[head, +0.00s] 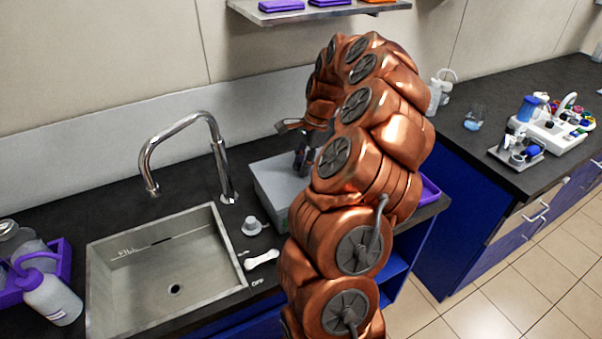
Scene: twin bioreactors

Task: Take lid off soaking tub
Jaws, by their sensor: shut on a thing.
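The soaking tub (266,207) is a grey box on the dark counter, right of the sink. Its pale grey lid (272,178) shows on top, flat. My gripper (301,167) is dark and reaches down at the lid from above. It is shut on the lid, though the exact grip is small in the picture. My copper arm hides the right part of the tub and lid. I cannot see a gap between lid and tub.
A steel sink (125,300) with a tall faucet (222,165) lies left of the tub. A small white cup (252,226) and a white spoon-like tool (262,260) lie between them. A shelf (320,12) hangs above. A purple tray (429,190) is at the right.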

